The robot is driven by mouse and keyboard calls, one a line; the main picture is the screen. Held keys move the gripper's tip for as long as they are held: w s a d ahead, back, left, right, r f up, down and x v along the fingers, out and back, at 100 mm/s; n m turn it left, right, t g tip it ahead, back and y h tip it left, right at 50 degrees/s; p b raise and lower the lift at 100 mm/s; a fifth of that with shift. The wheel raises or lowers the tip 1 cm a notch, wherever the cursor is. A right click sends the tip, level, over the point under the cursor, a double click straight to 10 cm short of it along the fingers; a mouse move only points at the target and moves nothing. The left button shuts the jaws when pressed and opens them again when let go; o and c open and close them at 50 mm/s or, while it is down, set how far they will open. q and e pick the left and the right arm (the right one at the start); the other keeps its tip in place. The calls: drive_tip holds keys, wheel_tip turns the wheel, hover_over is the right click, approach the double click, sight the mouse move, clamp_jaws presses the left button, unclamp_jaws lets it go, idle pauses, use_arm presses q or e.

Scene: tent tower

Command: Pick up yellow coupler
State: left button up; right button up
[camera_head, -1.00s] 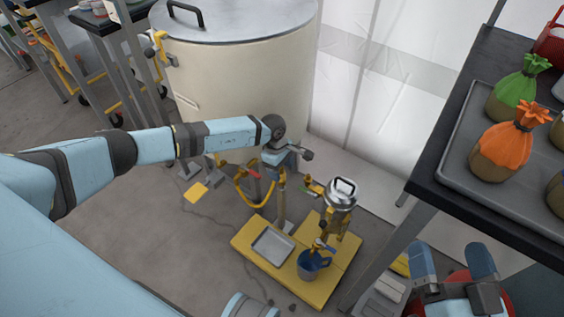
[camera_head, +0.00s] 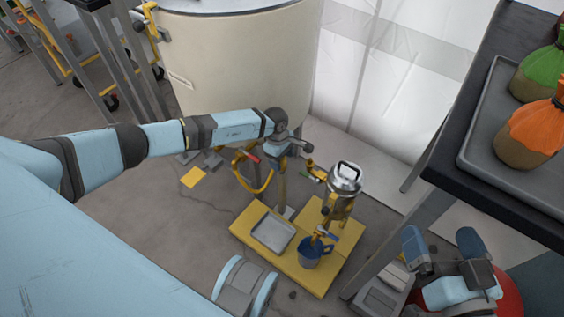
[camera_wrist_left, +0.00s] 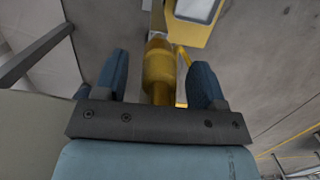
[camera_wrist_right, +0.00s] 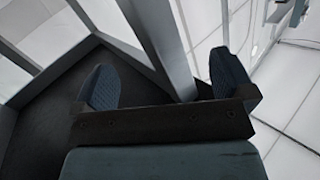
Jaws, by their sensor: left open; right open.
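The yellow coupler (camera_wrist_left: 158,72) shows in the left wrist view as a thick yellow cylinder with a narrower neck. It stands between the two blue fingers of my left gripper (camera_wrist_left: 160,66). The fingers are open, with a gap on each side of it. In the head view my left gripper (camera_head: 298,148) is at the end of the outstretched arm, beside the big cream tank, and largely hides the coupler. My right gripper (camera_head: 441,242) is open and empty at the lower right, beside the dark table; its fingers also show in the right wrist view (camera_wrist_right: 160,75).
The cream tank (camera_head: 235,65) stands behind my left gripper. A yellow platform (camera_head: 316,280) holds a grey tray (camera_head: 272,232), a blue jug (camera_head: 309,256) and a metal canister (camera_head: 344,181). A dark table (camera_head: 440,165) with tied sacks is at the right.

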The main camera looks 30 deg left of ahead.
use_arm(q)
drive_tip(key=c, duration=1)
drive_tip(key=shift+r, duration=0.1)
